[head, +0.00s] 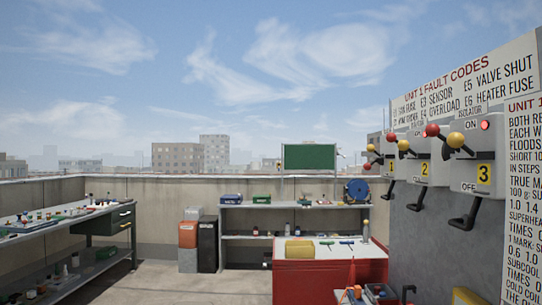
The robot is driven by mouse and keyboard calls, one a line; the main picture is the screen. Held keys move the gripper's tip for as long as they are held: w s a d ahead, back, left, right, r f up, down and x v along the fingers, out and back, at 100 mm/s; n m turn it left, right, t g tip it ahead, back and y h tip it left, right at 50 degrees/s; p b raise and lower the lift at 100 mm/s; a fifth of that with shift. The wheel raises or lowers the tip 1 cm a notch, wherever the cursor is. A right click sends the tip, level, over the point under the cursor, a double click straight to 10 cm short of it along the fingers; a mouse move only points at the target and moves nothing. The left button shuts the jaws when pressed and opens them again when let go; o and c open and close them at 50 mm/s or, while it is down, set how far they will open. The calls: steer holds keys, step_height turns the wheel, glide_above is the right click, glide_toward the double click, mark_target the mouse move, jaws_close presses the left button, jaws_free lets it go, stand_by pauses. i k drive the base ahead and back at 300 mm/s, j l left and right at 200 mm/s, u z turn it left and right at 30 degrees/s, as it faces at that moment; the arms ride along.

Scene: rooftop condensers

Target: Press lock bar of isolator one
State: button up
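Three grey isolator boxes hang in a row on the grey wall panel at the right, seen at a steep angle. Isolator one (391,153) is the farthest and smallest, partly hidden by isolator two (424,160); isolator three (484,165) is nearest. Yellow plates number them. Small red and yellow knobs stand out at isolator one's front and left. A black bar (387,192) hangs below it; similar bars hang below the others. Whether these are the lock bars, I cannot tell for sure. My gripper is not in view.
A red cabinet (330,282) with a white top stands below and left of the isolators. A cluttered cart (380,293) is at the bottom. A workbench (70,222) lines the left wall. Open floor (165,287) lies between.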

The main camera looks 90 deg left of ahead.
mark_target(370, 148)
steer(key=u, duration=1.8)
steer(key=i+j+z, duration=0.45)
steer(key=z, duration=0.25)
steer(key=i+j, duration=0.15)
steer(key=j, duration=0.2)
steer(key=i+j+z, duration=0.15)
steer(key=j, duration=0.2)
steer(key=i+j, duration=0.2)
steer(key=j, duration=0.15)
steer(key=i+j+z, duration=0.1)
steer(key=j, duration=0.25)
steer(key=i+j+z, duration=0.1)
steer(key=j, duration=0.3)
steer(key=i+j, duration=0.15)
steer(key=j, duration=0.2)
steer(key=i+j, duration=0.15)
steer(key=j, duration=0.2)
steer(key=i+j, duration=0.1)
steer(key=j, duration=0.25)
steer(key=i+j, duration=0.15)
steer(key=j, duration=0.2)
steer(key=i+j, duration=0.1)
steer(key=j, duration=0.3)
steer(key=i+j, duration=0.15)
steer(key=j, duration=0.2)
steer(key=i+j+z, duration=0.1)
steer(key=j, duration=0.25)
